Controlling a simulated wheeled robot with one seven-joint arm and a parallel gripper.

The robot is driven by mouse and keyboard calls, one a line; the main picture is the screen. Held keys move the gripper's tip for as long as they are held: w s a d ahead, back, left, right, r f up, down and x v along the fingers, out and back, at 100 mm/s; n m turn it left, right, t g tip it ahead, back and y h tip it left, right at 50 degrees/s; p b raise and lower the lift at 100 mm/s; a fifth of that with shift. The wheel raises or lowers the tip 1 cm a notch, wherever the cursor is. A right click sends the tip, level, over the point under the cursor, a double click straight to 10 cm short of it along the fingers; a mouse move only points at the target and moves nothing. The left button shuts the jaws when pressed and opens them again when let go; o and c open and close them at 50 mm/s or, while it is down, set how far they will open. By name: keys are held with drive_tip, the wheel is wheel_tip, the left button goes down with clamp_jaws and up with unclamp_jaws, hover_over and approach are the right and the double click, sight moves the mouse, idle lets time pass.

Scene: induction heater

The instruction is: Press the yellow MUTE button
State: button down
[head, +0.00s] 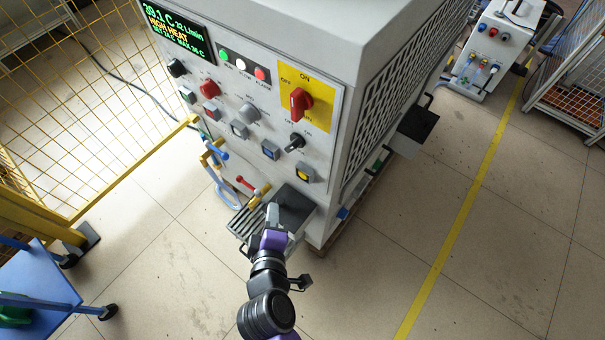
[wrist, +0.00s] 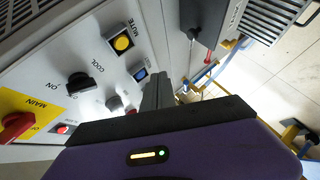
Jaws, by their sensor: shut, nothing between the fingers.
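The yellow MUTE button (head: 302,175) sits in a square dark-rimmed frame at the lower right of the grey machine's front panel. In the wrist view the MUTE button (wrist: 122,43) shows whole, with its label beside it. My gripper (head: 272,212) is shut and empty. In the head view it is below and left of the button, in front of the lower part of the machine. In the wrist view the fingers (wrist: 158,88) point toward the panel, apart from the button, to its lower right. I cannot tell the exact gap to the panel.
A blue button (head: 270,149), a black COOL knob (head: 294,143) and a red main switch (head: 300,102) are close to the MUTE button. A dark box (head: 294,206) juts out below it, beside pipes and valves (head: 250,190). Open floor (head: 400,250) lies to the right.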

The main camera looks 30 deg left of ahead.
drive_tip(key=w+p, duration=0.1)
drive_tip(key=w, duration=0.7)
drive_tip(key=shift+d+p, duration=0.35)
drive_tip(key=shift+p, duration=0.05)
drive_tip(key=shift+w, duration=0.25)
idle(1.5)
drive_tip(key=shift+w, duration=0.3)
drive_tip(key=shift+w+d+p, duration=0.1)
drive_tip(key=shift+w+p, duration=0.2)
drive_tip(key=shift+w, duration=0.2)
idle(0.9)
drive_tip(key=shift+s, duration=0.9)
drive_tip(key=shift+s, duration=0.1)
drive_tip(key=shift+s+a+b, duration=0.15)
drive_tip(key=shift+s+b, duration=0.15)
drive_tip(key=shift+s, duration=0.95)
drive_tip(key=shift+s+a+b, duration=0.15)
drive_tip(key=shift+s+b, duration=0.1)
drive_tip(key=shift+s, duration=0.95)
